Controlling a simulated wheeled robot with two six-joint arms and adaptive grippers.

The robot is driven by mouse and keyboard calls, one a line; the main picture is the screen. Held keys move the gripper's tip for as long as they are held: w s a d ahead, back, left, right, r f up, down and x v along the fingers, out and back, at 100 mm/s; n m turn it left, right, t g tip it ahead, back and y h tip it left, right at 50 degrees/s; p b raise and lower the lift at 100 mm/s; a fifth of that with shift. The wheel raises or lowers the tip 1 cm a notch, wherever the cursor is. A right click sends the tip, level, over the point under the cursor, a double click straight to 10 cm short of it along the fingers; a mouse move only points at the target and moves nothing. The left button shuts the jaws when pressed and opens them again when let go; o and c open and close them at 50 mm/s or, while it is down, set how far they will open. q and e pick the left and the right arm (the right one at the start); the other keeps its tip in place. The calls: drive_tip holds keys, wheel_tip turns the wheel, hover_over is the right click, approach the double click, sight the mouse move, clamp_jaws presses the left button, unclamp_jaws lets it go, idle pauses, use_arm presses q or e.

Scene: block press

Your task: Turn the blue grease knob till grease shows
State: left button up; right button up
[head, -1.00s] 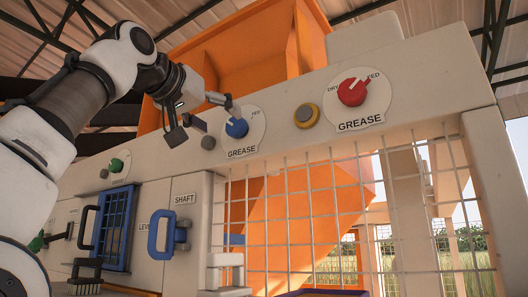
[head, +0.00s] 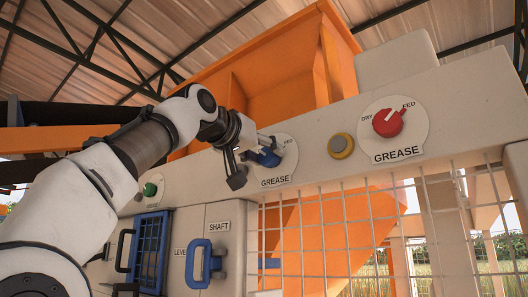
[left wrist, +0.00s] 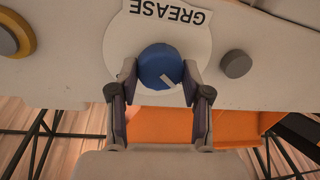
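The blue grease knob (head: 264,157) sits on a white round dial marked GREASE (head: 276,181), on the pale machine front. In the head view my left gripper (head: 250,160) is at the knob and partly covers it and the left of its dial. In the left wrist view the blue knob (left wrist: 161,66) lies between the two fingers of my left gripper (left wrist: 160,78), which meet its edges on both sides. Its white pointer mark slants to the lower right there. No grease can be made out. My right gripper is out of view.
A red knob (head: 388,122) on a second GREASE dial is to the right, past a yellow-ringed button (head: 340,145). A green knob (head: 149,190) is left of my gripper. Below are a wire mesh guard (head: 345,230) and a blue handle (head: 199,262). An orange hopper (head: 290,75) rises behind.

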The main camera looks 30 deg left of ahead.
use_arm(q)
drive_tip(key=shift+w+m, duration=0.1)
drive_tip(key=shift+m, duration=0.3)
drive_tip(key=m, duration=0.3)
drive_tip(key=shift+f+m+b, duration=0.1)
drive_tip(key=shift+m+b, duration=0.2)
drive_tip(key=shift+b, duration=0.1)
drive_tip(key=m+t, duration=0.1)
drive_tip(key=m, duration=0.4)
drive_tip(key=shift+m+h+b, duration=0.3)
drive_tip(key=shift+h, duration=0.1)
drive_tip(key=m, duration=0.6)
drive_tip(key=shift+r+h, duration=0.2)
drive_tip(key=shift+h, duration=0.1)
drive_tip(key=shift+o, duration=0.2)
drive_tip(key=shift+a+m+h, duration=0.1)
drive_tip(key=shift+m+h, duration=0.2)
drive_tip(key=shift+m, duration=1.7)
